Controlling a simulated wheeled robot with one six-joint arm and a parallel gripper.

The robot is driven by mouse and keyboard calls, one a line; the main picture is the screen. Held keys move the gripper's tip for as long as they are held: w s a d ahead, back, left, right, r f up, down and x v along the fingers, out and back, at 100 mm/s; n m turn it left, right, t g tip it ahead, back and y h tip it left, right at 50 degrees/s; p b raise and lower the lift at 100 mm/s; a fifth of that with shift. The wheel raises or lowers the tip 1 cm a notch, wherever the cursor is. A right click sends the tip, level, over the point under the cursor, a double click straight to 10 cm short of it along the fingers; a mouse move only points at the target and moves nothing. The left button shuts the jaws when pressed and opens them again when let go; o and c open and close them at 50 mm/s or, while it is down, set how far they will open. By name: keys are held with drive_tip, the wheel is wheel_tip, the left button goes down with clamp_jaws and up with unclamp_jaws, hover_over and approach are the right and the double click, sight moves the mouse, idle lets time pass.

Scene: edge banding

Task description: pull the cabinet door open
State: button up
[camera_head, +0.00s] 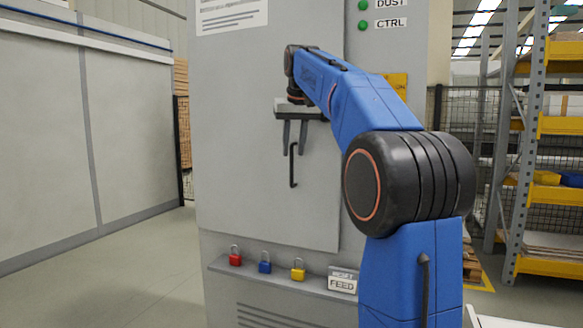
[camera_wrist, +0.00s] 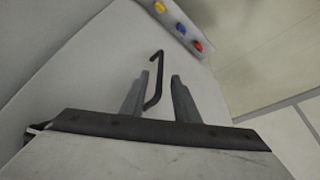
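The grey cabinet door (camera_head: 240,130) fills the middle of the head view and looks closed. Its black bar handle (camera_head: 293,166) stands upright on the door; it also shows in the wrist view (camera_wrist: 158,70). My gripper (camera_head: 295,152) is at the handle's upper part, with its fingers pointing down. In the wrist view my gripper (camera_wrist: 162,78) has its two grey fingers apart, with the handle between them, nearer the left finger. The gap to the right finger is clear. I cannot tell whether the left finger touches the handle.
Below the door a ledge (camera_head: 220,264) carries a red padlock (camera_head: 235,259), a blue padlock (camera_head: 265,266), a yellow padlock (camera_head: 298,272) and a FEED sign (camera_head: 342,284). Shelving (camera_head: 520,140) stands at the right. Open floor (camera_head: 110,270) lies at the left.

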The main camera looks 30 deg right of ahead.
sight(292, 162)
drive_tip(key=x, duration=0.7)
drive_tip(key=shift+f, duration=0.1)
clamp_jaws()
